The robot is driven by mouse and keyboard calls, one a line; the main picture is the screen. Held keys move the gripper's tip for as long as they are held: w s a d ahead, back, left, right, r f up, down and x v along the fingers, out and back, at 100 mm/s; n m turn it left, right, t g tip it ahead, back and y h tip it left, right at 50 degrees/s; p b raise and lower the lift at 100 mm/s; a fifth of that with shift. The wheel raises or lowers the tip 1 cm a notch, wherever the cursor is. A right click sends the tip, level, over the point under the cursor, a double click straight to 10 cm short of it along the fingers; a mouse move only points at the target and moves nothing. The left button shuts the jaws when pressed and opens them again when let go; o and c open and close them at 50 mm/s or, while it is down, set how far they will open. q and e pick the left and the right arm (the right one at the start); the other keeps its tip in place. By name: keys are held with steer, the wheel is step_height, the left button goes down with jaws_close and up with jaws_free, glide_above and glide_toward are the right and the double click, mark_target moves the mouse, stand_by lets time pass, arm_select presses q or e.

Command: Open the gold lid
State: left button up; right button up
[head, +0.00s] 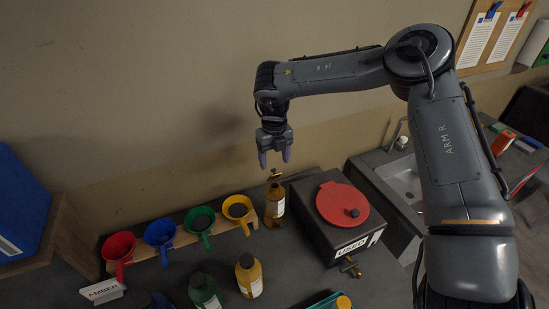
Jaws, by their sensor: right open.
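To the right stands a dark box (318,232) labelled USED, with a round red lid (341,202) on top. My left gripper is out of view.
Red (118,247), blue (160,234), green (199,221) and yellow (238,208) funnels sit in a wooden rack left of the bottle. A dark-capped amber bottle (249,279) and a green bottle (205,293) stand in front. A sink (402,180) is at right.

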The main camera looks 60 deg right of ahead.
mark_target(275, 170)
step_height(275, 170, down, 5)
steer(key=b, duration=0.3)
steer(key=shift+f+b, duration=1.25)
steer(key=shift+f, duration=0.3)
steer(key=c, duration=0.6)
steer(key=shift+w+d, duration=0.1)
steer(key=shift+w+d+r, duration=0.15)
steer(key=shift+w+r, duration=0.05)
steer(key=shift+w, duration=0.05)
steer(key=shift+w+d, duration=0.1)
steer(key=shift+w, duration=0.05)
